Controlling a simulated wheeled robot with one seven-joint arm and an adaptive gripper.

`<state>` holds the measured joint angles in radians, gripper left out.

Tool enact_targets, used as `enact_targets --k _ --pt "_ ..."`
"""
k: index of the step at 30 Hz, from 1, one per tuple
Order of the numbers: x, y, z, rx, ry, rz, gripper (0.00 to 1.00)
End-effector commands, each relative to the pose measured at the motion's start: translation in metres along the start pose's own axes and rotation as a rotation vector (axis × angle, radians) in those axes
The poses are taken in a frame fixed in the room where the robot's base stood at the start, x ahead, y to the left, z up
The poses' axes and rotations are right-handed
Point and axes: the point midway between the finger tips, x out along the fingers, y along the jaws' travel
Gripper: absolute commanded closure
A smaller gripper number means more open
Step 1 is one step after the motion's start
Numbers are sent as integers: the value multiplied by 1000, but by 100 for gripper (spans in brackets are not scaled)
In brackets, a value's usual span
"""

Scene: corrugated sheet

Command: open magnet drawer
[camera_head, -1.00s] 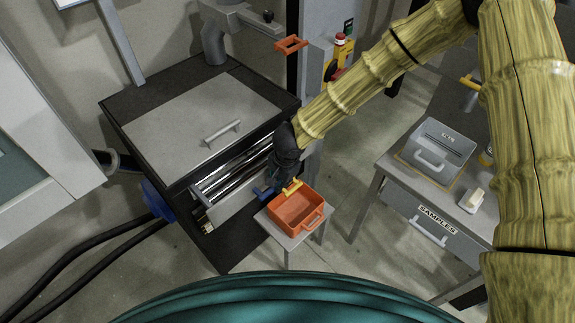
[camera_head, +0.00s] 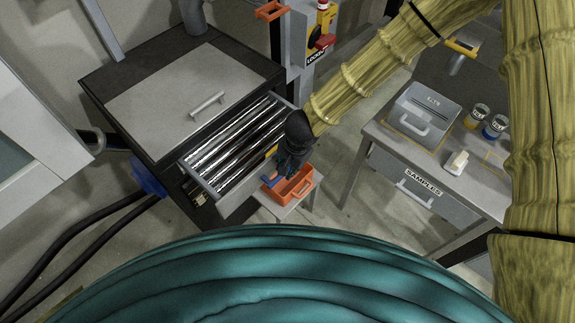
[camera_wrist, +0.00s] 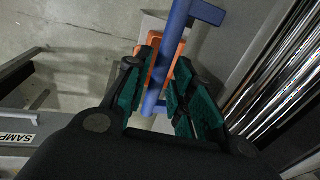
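The magnet drawer (camera_head: 236,201) is pulled well out of the dark cabinet (camera_head: 130,120) in the head view. Several shiny metal bars lie across it, and they also show at the right of the wrist view (camera_wrist: 275,85). The drawer's blue handle (camera_head: 271,181) is at its front right. In the wrist view, the handle (camera_wrist: 178,30) passes between the teal finger pads of my gripper (camera_wrist: 165,85). The fingers are close on either side of it, and the gripper looks shut on it. In the head view, my gripper (camera_head: 288,165) is at the drawer's front right corner; the contact is partly hidden.
An orange bin (camera_head: 298,188) on a small stand (camera_head: 284,212) is just below my gripper and close to the drawer front. A sample table (camera_head: 378,140) with a grey box (camera_head: 428,110) and jars stands at the right. Open floor (camera_head: 350,222) lies between.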

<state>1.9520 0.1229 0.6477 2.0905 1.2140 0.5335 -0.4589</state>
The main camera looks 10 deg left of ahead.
Motion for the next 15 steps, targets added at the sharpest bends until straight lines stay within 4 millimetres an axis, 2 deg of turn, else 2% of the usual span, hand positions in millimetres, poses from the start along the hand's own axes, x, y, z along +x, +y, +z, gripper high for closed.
enact_targets --k 10,15 --pt "0 0 2 -1 -3 0 63" --pt "-7 0 2 -1 -3 0 63"
